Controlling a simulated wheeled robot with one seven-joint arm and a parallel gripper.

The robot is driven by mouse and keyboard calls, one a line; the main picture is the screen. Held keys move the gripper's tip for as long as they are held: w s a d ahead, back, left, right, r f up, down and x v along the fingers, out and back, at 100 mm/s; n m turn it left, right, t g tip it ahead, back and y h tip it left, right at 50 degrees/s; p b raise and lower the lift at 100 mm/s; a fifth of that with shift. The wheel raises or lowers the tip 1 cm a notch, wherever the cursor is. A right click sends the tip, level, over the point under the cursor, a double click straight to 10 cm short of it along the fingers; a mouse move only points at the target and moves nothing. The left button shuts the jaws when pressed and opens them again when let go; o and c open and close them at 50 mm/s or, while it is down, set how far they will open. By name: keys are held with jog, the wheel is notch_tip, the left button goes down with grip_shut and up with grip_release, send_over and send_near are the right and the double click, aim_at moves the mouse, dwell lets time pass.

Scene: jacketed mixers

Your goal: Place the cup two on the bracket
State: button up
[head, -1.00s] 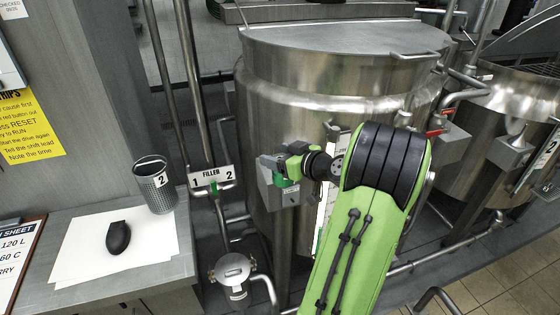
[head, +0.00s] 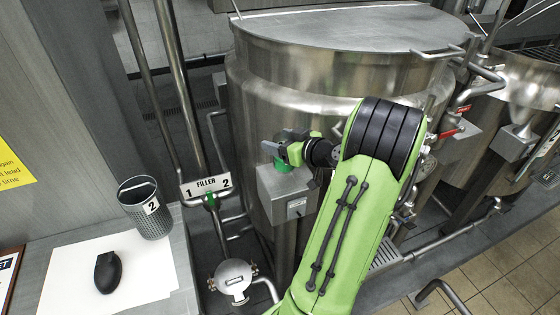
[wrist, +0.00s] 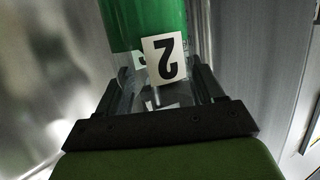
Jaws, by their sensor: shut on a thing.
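Cup two (wrist: 167,62) is a clear cup with green in it and a white label reading 2, upside down in the wrist view. My gripper (wrist: 168,95) is shut on it, one dark finger on each side. In the head view my gripper (head: 290,152) is at the big steel tank's side, with a green part of the cup (head: 283,165) showing beneath it. A grey box-like fitting (head: 288,198), possibly the bracket, is on the tank just below. Whether the cup touches it cannot be told.
The steel tank (head: 335,120) stands close behind my gripper. A FILLER sign (head: 206,185) with 1 and 2 is on pipes to the left. A perforated metal bin (head: 150,222) labelled 2 and a dark mouse-like object (head: 107,272) are on the bench.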

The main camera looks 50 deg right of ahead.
notch_tip(320, 180, down, 5)
jog(key=shift+w+d+f, duration=0.1)
jog(key=shift+w+f, duration=0.05)
jog(key=shift+f, duration=0.1)
jog(key=o, duration=1.2)
jog(key=shift+o, duration=0.2)
jog(key=shift+r, duration=0.3)
jog(key=b+v, duration=0.2)
jog(key=v, duration=1)
jog(key=shift+f, duration=0.15)
